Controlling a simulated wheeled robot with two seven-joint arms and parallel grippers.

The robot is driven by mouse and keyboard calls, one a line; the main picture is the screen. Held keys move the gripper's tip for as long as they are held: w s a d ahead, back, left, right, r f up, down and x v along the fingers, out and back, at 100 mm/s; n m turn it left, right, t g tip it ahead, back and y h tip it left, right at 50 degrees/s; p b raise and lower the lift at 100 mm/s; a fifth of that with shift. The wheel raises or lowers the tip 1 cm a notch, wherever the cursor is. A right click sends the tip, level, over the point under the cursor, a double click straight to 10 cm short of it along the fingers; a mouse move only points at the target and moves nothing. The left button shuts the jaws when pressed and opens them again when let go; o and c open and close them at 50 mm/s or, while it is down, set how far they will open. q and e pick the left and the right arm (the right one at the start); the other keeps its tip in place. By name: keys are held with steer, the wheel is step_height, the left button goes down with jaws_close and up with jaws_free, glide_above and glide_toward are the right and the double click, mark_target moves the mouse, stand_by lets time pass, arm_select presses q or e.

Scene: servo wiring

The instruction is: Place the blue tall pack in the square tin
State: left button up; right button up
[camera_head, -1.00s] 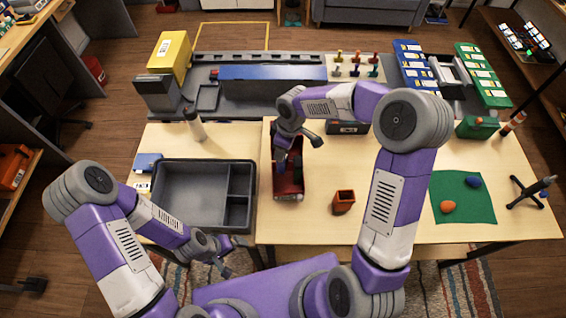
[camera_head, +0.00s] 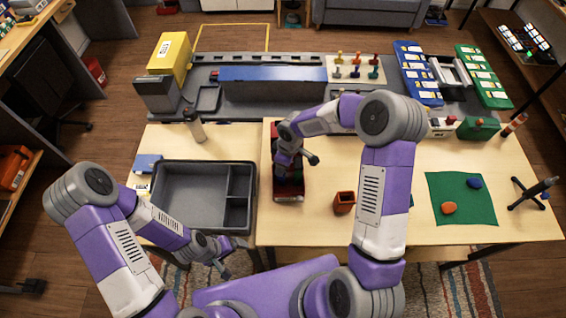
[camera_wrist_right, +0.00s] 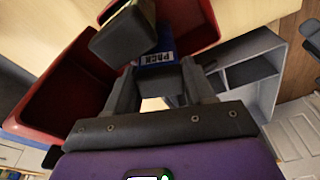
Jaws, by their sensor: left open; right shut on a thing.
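The blue pack (camera_wrist_right: 156,58), with a printed label, sits between the fingers of my right gripper (camera_wrist_right: 160,88), which is shut on it inside a red open bin (camera_wrist_right: 62,88). In the head view, my right gripper (camera_head: 290,172) is over that bin (camera_head: 288,197) and hides most of the pack. A small orange-brown square tin (camera_head: 344,202) stands on the table just right of the bin, apart from it; its inside looks dark. My left gripper (camera_head: 222,252) is open and empty, low in front of the grey tray, away from these things.
A grey divided tray (camera_head: 190,190) lies left of the red bin. A dark grey block (camera_wrist_right: 125,32) shows near the right fingers. A green mat (camera_head: 460,198) with an orange and a blue object lies at the right. A bottle (camera_head: 194,125) stands behind the tray.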

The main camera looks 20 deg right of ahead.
steer(key=o, duration=1.1)
steer(key=shift+f, duration=0.1)
steer(key=shift+c, duration=0.2)
steer(key=shift+r, duration=0.2)
step_height(320, 180, up, 12)
steer(key=s+d, duration=0.1)
steer(key=shift+d+p, duration=0.25)
steer(key=shift+p, duration=0.15)
steer(key=shift+f, duration=0.15)
